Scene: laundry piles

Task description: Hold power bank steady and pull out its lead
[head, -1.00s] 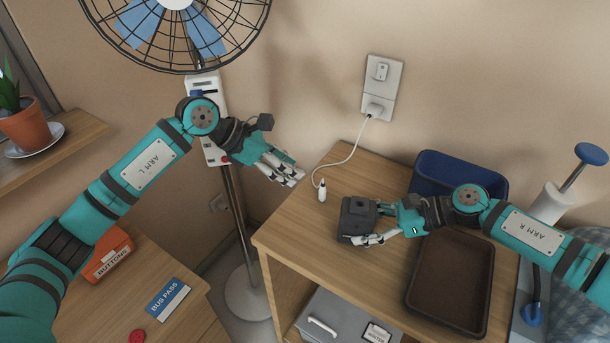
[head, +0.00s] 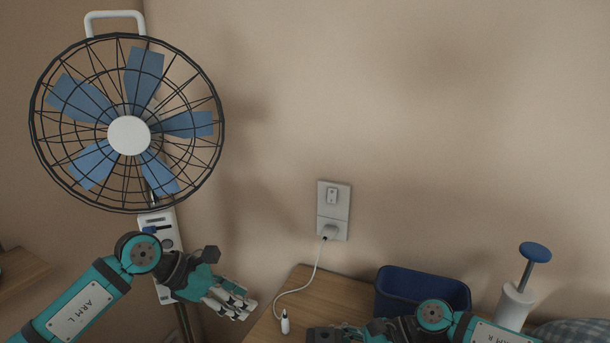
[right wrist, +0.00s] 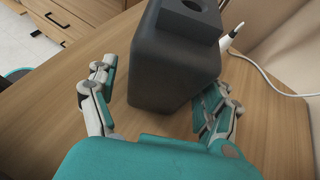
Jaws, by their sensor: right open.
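The power bank is a dark grey-black box standing on the wooden table; in the right wrist view (right wrist: 172,62) it is large, and in the head view (head: 320,334) only its top shows at the bottom edge. My right gripper (right wrist: 162,80) is open, with its fingers on either side of the box. The white lead (head: 300,285) runs from the wall socket down to the table. Its white end (head: 285,323) stands beside the power bank, apart from it in the head view. My left gripper (head: 240,306) hangs left of that end, empty; its finger gap is unclear.
A wall socket (head: 333,210) with a charger is above the table (head: 312,283). A caged fan (head: 128,136) stands behind my left arm.

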